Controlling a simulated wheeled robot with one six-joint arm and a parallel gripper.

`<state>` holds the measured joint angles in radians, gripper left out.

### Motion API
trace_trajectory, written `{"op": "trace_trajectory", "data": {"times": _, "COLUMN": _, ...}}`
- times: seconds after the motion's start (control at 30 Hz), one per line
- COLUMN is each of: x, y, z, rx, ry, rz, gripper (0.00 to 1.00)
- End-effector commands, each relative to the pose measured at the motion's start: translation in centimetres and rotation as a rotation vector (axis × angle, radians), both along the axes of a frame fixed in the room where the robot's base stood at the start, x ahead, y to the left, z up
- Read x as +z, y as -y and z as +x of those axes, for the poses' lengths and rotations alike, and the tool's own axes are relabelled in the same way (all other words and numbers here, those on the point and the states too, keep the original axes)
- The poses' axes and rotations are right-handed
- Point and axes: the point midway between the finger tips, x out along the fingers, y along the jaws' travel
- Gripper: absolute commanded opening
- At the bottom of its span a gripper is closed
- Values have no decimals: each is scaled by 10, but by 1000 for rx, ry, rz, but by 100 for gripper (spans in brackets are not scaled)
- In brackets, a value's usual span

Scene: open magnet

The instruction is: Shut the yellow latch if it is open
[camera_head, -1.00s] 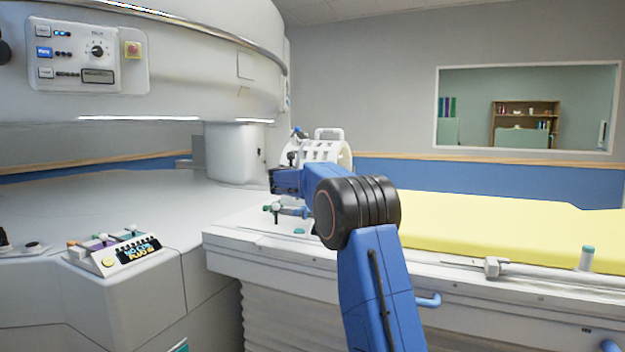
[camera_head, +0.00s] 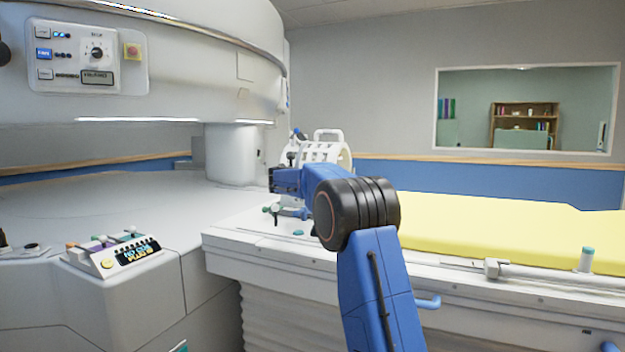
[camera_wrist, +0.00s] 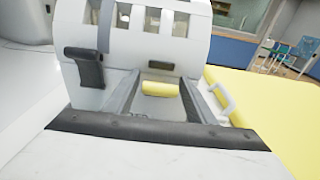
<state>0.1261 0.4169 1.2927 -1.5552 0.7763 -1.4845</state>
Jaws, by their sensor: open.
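A white slotted coil housing (camera_wrist: 165,35) fills the upper part of the wrist view. A dark latch-like handle (camera_wrist: 86,67) is on its left side. A small yellow piece (camera_wrist: 160,89) lies across the opening in its lower middle. I cannot tell whether this is the yellow latch, or whether it is open or shut. The coil (camera_head: 330,150) also shows in the head view, partly behind my arm. My gripper (camera_head: 282,181) is at the blue arm's far end, just in front of the coil. It is open and holds nothing visible; its fingers are hard to make out.
The yellow-padded table (camera_head: 470,225) runs to the right of my arm. The large white magnet (camera_head: 170,75) overhangs the left. A control panel with coloured knobs (camera_head: 115,252) is at lower left. A dark bar (camera_wrist: 150,130) crosses the wrist view's foreground.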

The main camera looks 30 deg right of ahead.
Motion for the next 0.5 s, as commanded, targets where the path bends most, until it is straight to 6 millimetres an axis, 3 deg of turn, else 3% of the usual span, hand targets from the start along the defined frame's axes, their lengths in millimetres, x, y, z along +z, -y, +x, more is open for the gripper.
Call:
{"op": "trace_trajectory", "data": {"times": 0.17, "x": 3, "y": -16, "z": -11, "rx": 2, "ry": 2, "rz": 0, "gripper": 50}}
{"op": "trace_trajectory", "data": {"times": 0.5, "x": 10, "y": -68, "z": -52, "rx": 2, "ry": 0, "rz": 0, "gripper": 50}}
